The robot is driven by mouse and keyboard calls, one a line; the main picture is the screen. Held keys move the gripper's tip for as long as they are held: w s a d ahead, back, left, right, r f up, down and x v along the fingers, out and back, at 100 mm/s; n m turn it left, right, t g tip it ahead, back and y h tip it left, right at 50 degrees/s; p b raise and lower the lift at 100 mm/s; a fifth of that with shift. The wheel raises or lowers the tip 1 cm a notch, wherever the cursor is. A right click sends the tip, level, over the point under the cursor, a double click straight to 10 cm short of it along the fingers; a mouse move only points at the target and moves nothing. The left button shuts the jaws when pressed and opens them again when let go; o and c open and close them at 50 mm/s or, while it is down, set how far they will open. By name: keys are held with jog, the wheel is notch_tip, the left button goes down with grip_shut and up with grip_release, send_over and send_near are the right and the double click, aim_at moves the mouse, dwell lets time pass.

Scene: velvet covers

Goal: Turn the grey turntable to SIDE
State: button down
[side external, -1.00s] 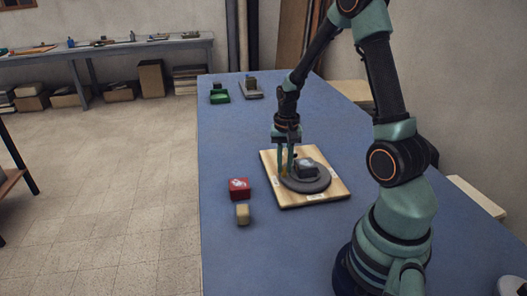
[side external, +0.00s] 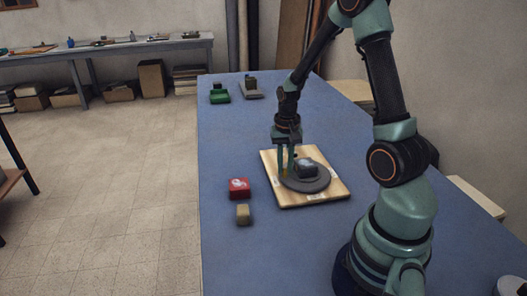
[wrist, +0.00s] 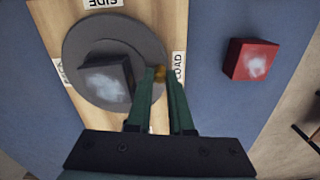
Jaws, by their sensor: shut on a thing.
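The grey turntable (wrist: 79,39) lies on a light wooden board (wrist: 48,17); it also shows in the side external view (side external: 318,186). A dark block with a pale patch on top (wrist: 104,80) sits on the disc. A small brass-coloured peg (wrist: 159,72) stands at the disc's rim, beside the LOAD label (wrist: 179,66). My gripper (wrist: 161,78) is shut on the peg, its green fingers on either side. The SIDE label (wrist: 103,3) is at the top edge of the wrist view. Another label (wrist: 57,72) at the left is too blurred to read.
A red block (side external: 239,188) and a small tan block (side external: 242,214) lie on the blue table cover beside the board. A green tray (side external: 219,97) and a grey piece with a dark block (side external: 251,89) stand at the far end. The cover between is clear.

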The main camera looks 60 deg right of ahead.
aim_at(313, 187)
jog(key=shift+s+a+n, duration=0.35)
jog(key=shift+s+n, duration=0.2)
jog(key=shift+n, duration=0.65)
jog(key=shift+s+a+n, duration=0.3)
jog(key=shift+s+n, duration=0.25)
jog(key=shift+n, duration=0.65)
jog(key=shift+s+a+n, duration=0.1)
jog(key=shift+s+n, duration=0.55)
jog(key=shift+n, duration=0.4)
jog(key=shift+s+a+n, duration=0.1)
jog(key=shift+s+n, duration=0.5)
jog(key=shift+n, duration=0.45)
jog(key=shift+s+d+n, duration=0.2)
jog(key=shift+s+n, duration=0.4)
jog(key=shift+n, duration=0.45)
jog(key=shift+s+d+n, duration=0.15)
jog(key=shift+s+n, duration=0.45)
jog(key=shift+n, duration=0.45)
jog(key=shift+s+d+n, duration=0.3)
jog(key=shift+s+n, duration=0.15)
jog(key=shift+n, duration=0.5)
jog(key=shift+s+d+n, duration=0.3)
jog(key=shift+s+n, duration=0.1)
jog(key=shift+n, duration=0.55)
jog(key=shift+s, duration=0.1)
jog(key=c, duration=0.8)
grip_release()
